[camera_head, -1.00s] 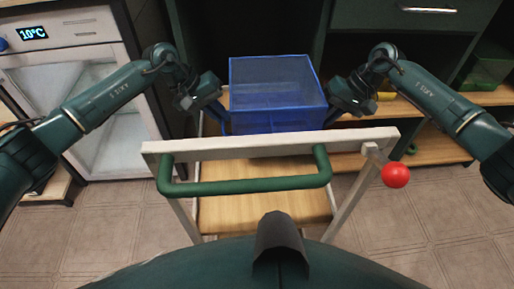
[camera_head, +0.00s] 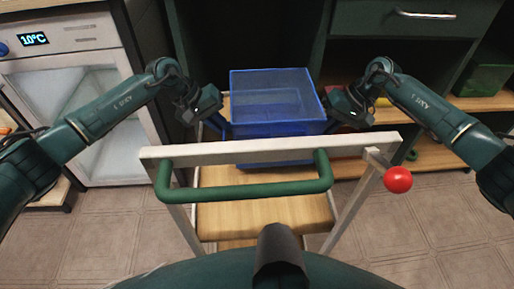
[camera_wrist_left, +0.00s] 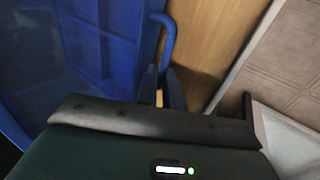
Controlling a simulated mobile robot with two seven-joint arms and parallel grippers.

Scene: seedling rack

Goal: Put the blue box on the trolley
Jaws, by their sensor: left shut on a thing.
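The blue box (camera_head: 277,98), open-topped and see-through, is upright and roughly level over the trolley (camera_head: 225,150), behind its pale front rail and green handle bar. The rail hides part of the box's lower side, so I cannot tell whether its bottom touches the trolley. My left gripper (camera_head: 224,129) is at the box's left side, shut on its blue handle. In the left wrist view, the box (camera_wrist_left: 105,40) is left of the fingers (camera_wrist_left: 168,88), with wooden board beside it. My right gripper (camera_head: 326,120) is at the box's right side; its fingers are mostly hidden.
A white cooler (camera_head: 80,75) with a 10°C display stands at left. A dark cabinet with wooden shelves is behind and to the right, with a green crate (camera_head: 484,80) on it. A red ball (camera_head: 398,179) is at the trolley's right corner. Tiled floor is clear at both sides.

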